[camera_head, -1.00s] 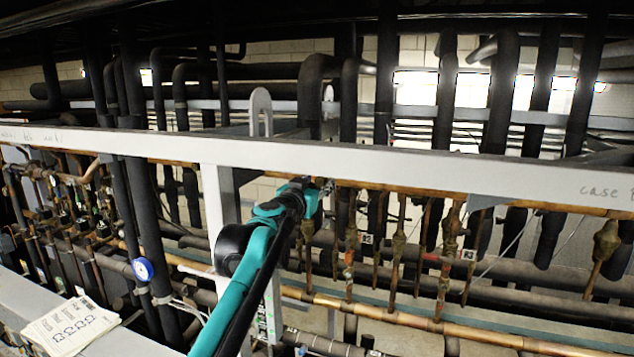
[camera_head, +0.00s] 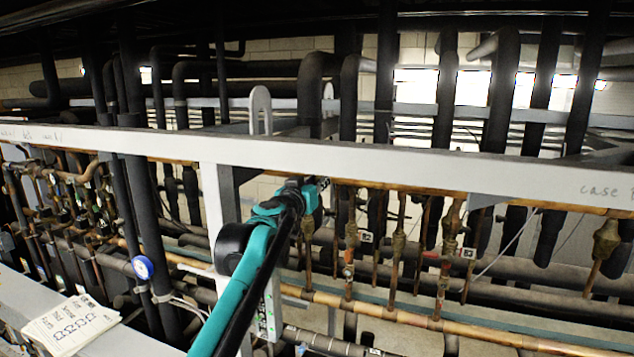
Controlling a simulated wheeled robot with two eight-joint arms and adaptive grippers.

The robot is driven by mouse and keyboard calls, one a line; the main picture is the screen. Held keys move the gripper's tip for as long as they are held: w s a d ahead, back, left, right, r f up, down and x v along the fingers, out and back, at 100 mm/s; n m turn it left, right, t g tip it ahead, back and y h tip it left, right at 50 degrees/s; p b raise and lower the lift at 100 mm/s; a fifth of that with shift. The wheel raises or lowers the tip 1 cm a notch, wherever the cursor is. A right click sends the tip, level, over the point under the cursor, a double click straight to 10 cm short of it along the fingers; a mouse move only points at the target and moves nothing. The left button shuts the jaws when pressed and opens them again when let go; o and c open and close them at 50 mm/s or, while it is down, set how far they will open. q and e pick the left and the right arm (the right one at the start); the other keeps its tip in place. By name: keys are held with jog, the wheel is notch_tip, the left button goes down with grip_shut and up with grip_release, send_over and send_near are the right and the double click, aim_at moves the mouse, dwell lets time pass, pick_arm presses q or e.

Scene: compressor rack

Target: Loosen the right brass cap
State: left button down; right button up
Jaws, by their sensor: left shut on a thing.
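My left gripper (camera_head: 321,184) is at the end of the teal and black arm that rises from the bottom of the head view. Its tip is just under the pale grey beam, at the copper pipe line. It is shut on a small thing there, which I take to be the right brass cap. The gripper hides most of that thing, and its details are too small to make out. My right gripper is not in view.
The pale grey beam (camera_head: 400,167) runs across just above the gripper. Brass valves (camera_head: 399,245) and thin copper pipes hang to its right. Thick black pipes (camera_head: 447,90) stand behind. A blue gauge (camera_head: 142,267) and a paper stack (camera_head: 70,325) are at left.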

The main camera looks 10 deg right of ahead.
pick_arm(q)
jog(key=shift+n, duration=2.1)
jog(key=c, duration=1.3)
grip_release()
jog(key=shift+a, duration=0.1)
jog(key=v, duration=1.2)
jog(key=shift+w, duration=0.1)
